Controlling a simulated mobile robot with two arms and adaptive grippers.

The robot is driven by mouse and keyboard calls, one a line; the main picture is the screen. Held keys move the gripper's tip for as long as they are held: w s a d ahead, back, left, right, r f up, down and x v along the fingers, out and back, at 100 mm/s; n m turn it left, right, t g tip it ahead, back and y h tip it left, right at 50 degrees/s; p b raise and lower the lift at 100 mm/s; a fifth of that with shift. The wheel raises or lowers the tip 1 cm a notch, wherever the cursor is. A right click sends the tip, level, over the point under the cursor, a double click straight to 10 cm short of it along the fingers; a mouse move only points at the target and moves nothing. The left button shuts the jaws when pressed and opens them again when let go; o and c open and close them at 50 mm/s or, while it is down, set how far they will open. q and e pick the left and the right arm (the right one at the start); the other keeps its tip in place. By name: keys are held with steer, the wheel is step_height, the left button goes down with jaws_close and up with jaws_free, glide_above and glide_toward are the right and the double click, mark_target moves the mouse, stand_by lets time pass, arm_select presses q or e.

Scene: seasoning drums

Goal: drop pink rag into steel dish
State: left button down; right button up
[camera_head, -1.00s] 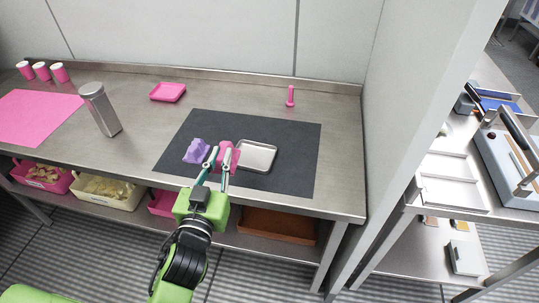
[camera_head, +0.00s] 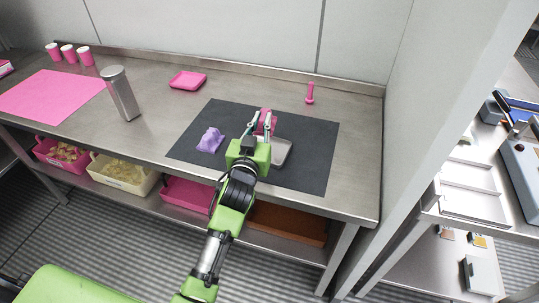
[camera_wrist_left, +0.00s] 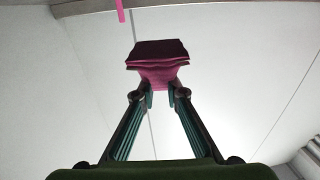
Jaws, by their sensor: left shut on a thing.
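My left gripper (camera_head: 262,127) is shut on the pink rag (camera_head: 266,117), which shows just past the fingertips. In the left wrist view the rag (camera_wrist_left: 158,60) is a folded dark pink cloth pinched between both fingertips (camera_wrist_left: 160,92). The steel dish (camera_head: 284,152) is a shallow tray on the dark mat, partly hidden behind my gripper. The gripper and rag overlap the dish's upper left part in the head view; I cannot tell their exact height. My right gripper is not in view.
A purple cloth (camera_head: 211,140) lies on the dark mat (camera_head: 315,160), left of the gripper. A pink tray (camera_head: 188,81), a pink upright object (camera_head: 310,94) and a steel canister (camera_head: 121,95) stand on the steel table. A wall panel (camera_head: 410,110) rises at the right.

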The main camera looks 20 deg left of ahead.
arm_select(q)
steer(key=shift+f+b, duration=0.9)
steer(key=shift+f, duration=0.45)
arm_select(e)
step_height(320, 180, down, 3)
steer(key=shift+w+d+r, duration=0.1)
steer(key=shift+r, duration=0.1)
arm_select(q)
steer(key=c, duration=2)
jaws_free()
steer(key=shift+s, duration=0.15)
steer(key=s, duration=0.8)
steer(key=s+d, duration=0.1)
steer(key=s, duration=0.2)
steer(key=shift+s, duration=0.4)
